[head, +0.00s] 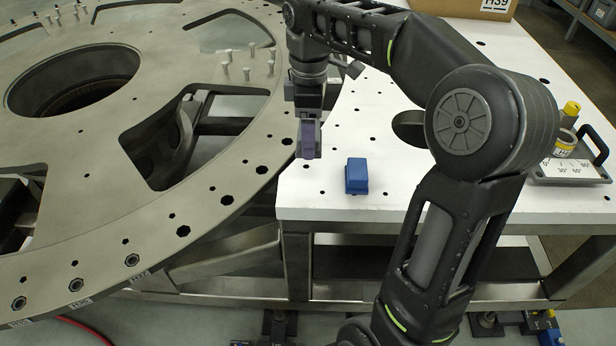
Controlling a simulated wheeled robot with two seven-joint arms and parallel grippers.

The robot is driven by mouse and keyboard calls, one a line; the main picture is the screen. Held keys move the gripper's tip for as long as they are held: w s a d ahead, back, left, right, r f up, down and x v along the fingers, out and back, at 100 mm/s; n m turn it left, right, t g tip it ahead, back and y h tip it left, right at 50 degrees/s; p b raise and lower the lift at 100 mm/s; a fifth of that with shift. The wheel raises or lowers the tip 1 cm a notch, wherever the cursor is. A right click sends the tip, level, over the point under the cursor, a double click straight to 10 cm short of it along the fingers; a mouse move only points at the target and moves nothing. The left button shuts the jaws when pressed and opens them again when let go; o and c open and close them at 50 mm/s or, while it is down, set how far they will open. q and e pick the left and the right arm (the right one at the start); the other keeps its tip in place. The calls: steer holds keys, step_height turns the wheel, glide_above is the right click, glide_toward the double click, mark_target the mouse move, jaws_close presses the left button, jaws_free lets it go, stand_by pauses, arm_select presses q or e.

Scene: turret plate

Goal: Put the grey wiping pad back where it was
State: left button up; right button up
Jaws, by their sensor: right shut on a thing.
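My right gripper (308,117) points down over the left edge of the white table, close to the rim of the turret plate. It is shut on a small purplish-grey block, which I take to be the grey wiping pad (309,143). The pad hangs upright below the fingers. I cannot tell for sure whether its lower end touches the table or is just above it. My left gripper is not in view.
A blue block (357,176) sits on the white table (430,207), right of the pad. The turret plate (150,232) with bolts and holes fills the left. A tray (570,172) holds a yellow-capped container (567,138) at right. A cardboard box (465,10) stands behind.

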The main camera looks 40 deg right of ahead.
mark_target(310, 179)
step_height(310, 179, down, 4)
steer(key=b, duration=0.3)
steer(key=shift+d+r, duration=0.1)
steer(key=shift+r, duration=0.1)
steer(key=shift+f+p, duration=0.35)
steer(key=shift+f, duration=1)
steer(key=shift+f, duration=0.1)
step_height(310, 179, down, 3)
steer(key=shift+f, duration=0.25)
